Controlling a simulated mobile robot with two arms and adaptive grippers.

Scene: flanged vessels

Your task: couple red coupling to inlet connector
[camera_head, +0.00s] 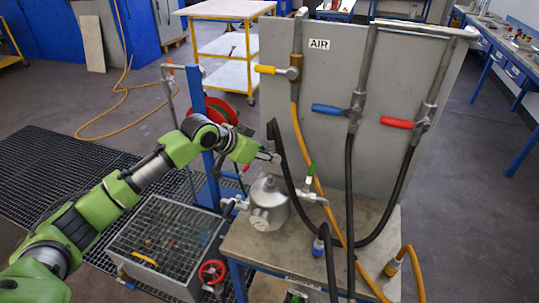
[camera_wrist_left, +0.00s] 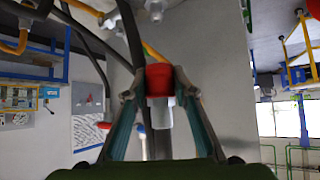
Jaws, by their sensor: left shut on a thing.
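My left gripper (camera_head: 268,156) is above and slightly left of the metal vessel, in front of the grey panel. In the left wrist view it (camera_wrist_left: 160,90) is shut on the red coupling (camera_wrist_left: 159,78), which has a pale cylindrical end. In the head view the coupling is too small to make out clearly. A black hose (camera_head: 284,165) runs close beside the gripper. The metal vessel (camera_head: 268,203) stands on the bench, apart from the gripper, with side fittings at left and right. I cannot tell which fitting is the inlet connector. My right gripper is not in view.
The grey panel (camera_head: 333,75) carries pipes with yellow (camera_head: 265,69), blue (camera_head: 326,109) and red (camera_head: 396,122) valve handles. Hoses hang across the bench (camera_head: 275,248). A green-handled valve (camera_head: 311,170) stands right of the vessel. A mesh-topped bin (camera_head: 165,235) is at left.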

